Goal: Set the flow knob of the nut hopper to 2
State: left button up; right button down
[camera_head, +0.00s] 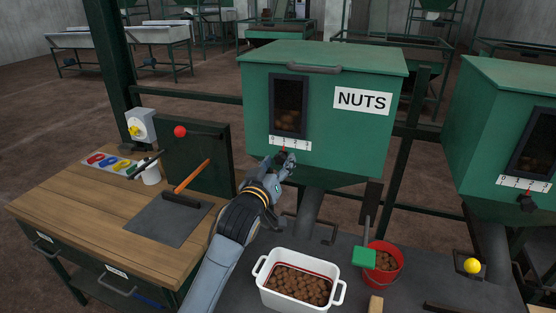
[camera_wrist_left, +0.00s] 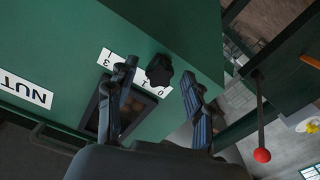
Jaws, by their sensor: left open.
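The green nut hopper (camera_head: 320,105) carries a NUTS label and a white number scale (camera_head: 290,143) under its window. Its dark flow knob (camera_wrist_left: 159,70) shows in the left wrist view just below that scale (camera_wrist_left: 112,62). In the head view the knob is mostly hidden by my left gripper (camera_head: 286,161); a small red mark shows there. I cannot tell which number the knob points to. My left gripper also shows in the left wrist view (camera_wrist_left: 159,84); it is open, one finger on each side of the knob, with gaps visible. My right gripper is out of view.
A white bin (camera_head: 299,279) of nuts, a red bucket (camera_head: 382,264) with a green scoop (camera_head: 364,257) stand below. A second hopper (camera_head: 510,130) with its own knob (camera_head: 526,203) is at right. A red-ball lever (camera_head: 180,131) and wooden bench (camera_head: 100,203) are at left.

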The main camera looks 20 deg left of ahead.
aim_at(296, 156)
pick_arm(q)
jog(key=shift+w, duration=0.25)
jog(key=shift+s, duration=0.1)
grip_shut()
jog(key=shift+d, duration=1.65)
grip_release()
jog(key=shift+a, duration=0.1)
jog(key=s, duration=1.2)
jog(key=shift+a, duration=0.15)
